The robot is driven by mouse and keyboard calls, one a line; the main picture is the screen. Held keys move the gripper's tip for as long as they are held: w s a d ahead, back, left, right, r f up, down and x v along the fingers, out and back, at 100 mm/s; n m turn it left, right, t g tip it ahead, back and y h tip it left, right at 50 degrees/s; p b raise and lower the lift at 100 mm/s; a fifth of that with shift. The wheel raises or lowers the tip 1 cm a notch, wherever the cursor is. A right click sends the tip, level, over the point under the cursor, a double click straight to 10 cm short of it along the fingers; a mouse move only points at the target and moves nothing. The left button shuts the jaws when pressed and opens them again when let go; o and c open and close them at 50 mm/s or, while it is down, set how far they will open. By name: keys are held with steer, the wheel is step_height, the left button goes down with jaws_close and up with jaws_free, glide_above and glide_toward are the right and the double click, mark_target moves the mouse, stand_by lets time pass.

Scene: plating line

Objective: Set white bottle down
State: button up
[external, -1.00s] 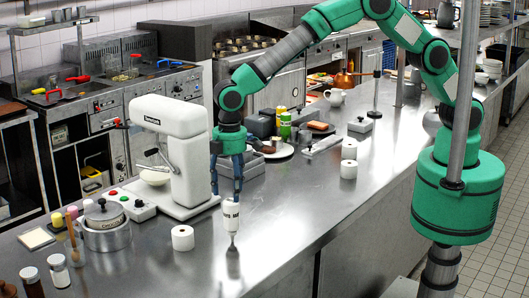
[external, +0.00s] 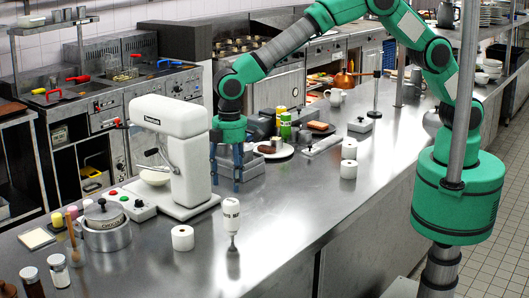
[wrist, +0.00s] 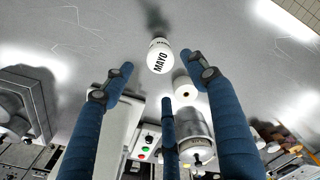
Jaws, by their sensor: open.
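My gripper (external: 227,178) is open and empty. In the external view it hangs above and behind the bottle, beside the white stand mixer. The blue fingers of my gripper (wrist: 157,82) show wide apart in the wrist view.
The white stand mixer (external: 172,140) is close to my gripper's left. A white roll (external: 182,238) stands left of the bottle, and a lidded steel pot (external: 106,238) farther left. Another white roll (external: 348,169) stands to the right. The counter right of the bottle is clear.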

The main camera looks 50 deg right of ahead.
stand_by(0.4)
steer(key=w+d+r+m+t, duration=0.1)
steer(key=w+d+r+m, duration=0.15)
steer(key=d+r, duration=0.6)
steer(key=w+d+r+m, duration=0.1)
steer(key=w+d+r, duration=0.3)
steer(key=d+r, duration=0.45)
steer(key=s+d+r+m+t+y, duration=0.1)
steer(key=d+r, duration=0.3)
steer(key=d, duration=0.6)
steer(key=d+r+m, duration=0.1)
steer(key=d+r, duration=0.3)
steer(key=d, duration=0.6)
steer(key=s+d+r+m+t, duration=0.15)
steer(key=s+d, duration=0.25)
steer(key=d, duration=0.5)
steer(key=s+d+r+m, duration=0.25)
steer(key=s+d, duration=0.25)
steer(key=d, duration=0.4)
steer(key=s+d+f+m+t+h, duration=0.1)
steer(key=s+d+m+t, duration=0.1)
steer(key=s+d, duration=1.1)
steer(key=shift+s+d+f+m, duration=0.15)
steer(key=shift+s+f+m, duration=0.2)
steer(key=shift+s+m, duration=0.3)
